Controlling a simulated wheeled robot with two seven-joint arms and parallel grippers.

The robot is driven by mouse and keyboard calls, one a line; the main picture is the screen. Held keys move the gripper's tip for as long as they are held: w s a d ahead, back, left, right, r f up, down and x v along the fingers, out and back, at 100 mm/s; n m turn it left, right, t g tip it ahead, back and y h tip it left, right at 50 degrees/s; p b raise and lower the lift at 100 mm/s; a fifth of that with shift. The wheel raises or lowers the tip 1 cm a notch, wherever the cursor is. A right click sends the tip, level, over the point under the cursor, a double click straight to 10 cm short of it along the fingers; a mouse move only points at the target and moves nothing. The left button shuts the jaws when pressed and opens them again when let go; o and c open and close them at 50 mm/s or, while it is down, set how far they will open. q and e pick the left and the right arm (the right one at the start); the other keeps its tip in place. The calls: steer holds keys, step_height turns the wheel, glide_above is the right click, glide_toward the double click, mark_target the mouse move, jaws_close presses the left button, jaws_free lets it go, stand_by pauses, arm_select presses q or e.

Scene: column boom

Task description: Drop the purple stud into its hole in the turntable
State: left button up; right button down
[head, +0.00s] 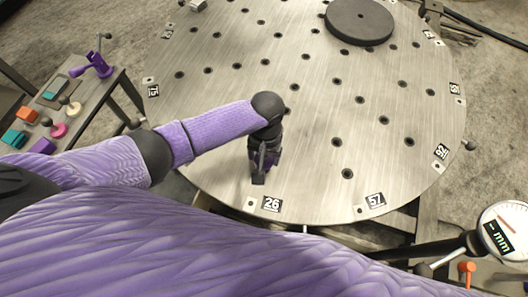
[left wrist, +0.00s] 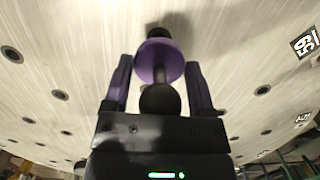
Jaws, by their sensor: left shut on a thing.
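The turntable (head: 300,110) is a large round metal plate with rows of dark holes and numbered tags at its rim. My left gripper (head: 262,168) is over its front part, near the tag 26. In the left wrist view, the left gripper (left wrist: 157,85) is shut on the purple stud (left wrist: 160,62), which has a purple disc and a dark round knob between the fingers. Just beyond the stud is a dark, blurred patch; I cannot tell whether it is a hole, a shadow or part of the stud. The stud is hidden in the head view. My right gripper is not in view.
A thick dark disc (head: 359,22) lies on the turntable's far part. A side table (head: 98,98) at the left holds several small coloured pieces. A dial gauge (head: 507,232) stands at the lower right. The turntable's middle is clear.

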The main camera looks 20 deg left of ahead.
arm_select(q)
steer(key=shift+f, duration=0.1)
steer(key=shift+f+b, duration=1.55)
steer(key=shift+f, duration=0.75)
steer(key=o, duration=1)
steer(key=shift+r, duration=0.1)
steer(key=shift+o, duration=0.2)
steer(key=shift+r, duration=0.1)
step_height(320, 180, up, 5)
steer(key=p, duration=0.5)
step_height(320, 180, up, 2)
steer(key=p, duration=0.3)
steer(key=shift+r, duration=0.25)
steer(key=shift+f, duration=0.15)
